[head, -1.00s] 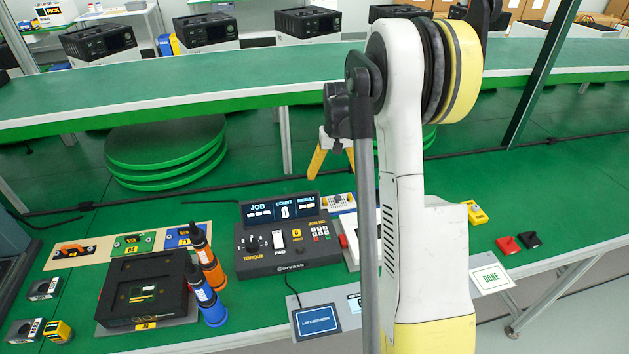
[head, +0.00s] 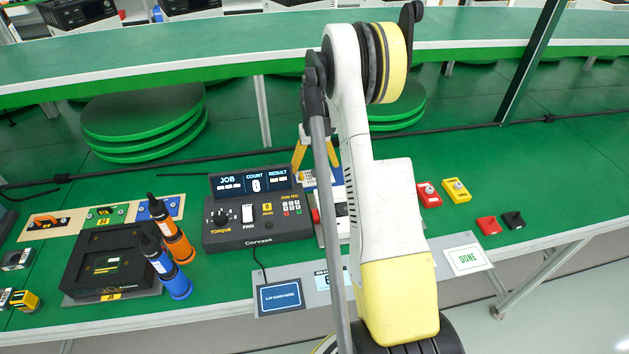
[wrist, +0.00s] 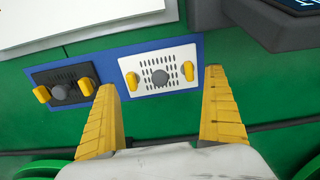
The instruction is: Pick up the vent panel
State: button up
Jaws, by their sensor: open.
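Two slotted panels lie side by side on a blue mat (wrist: 125,48). The white panel (wrist: 144,83) has dark vent slots, a grey knob and two yellow clips. In the head view my gripper (head: 315,163) points down over the mat, beside the console. My arm hides part of the mat there.
The torque console (head: 257,221) stands close beside the mat. Orange and blue drivers (head: 174,242) stand next to a black fixture (head: 98,247) at left. Red (head: 429,195) and yellow (head: 456,191) boxes lie right of my arm. A raised green conveyor (head: 200,55) runs behind.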

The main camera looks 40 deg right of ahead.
notch_tip(320, 180, down, 3)
jog(key=shift+r+b, duration=0.1)
jog(key=shift+b, duration=0.25)
jog(key=shift+r, duration=0.1)
jog(key=c, duration=1)
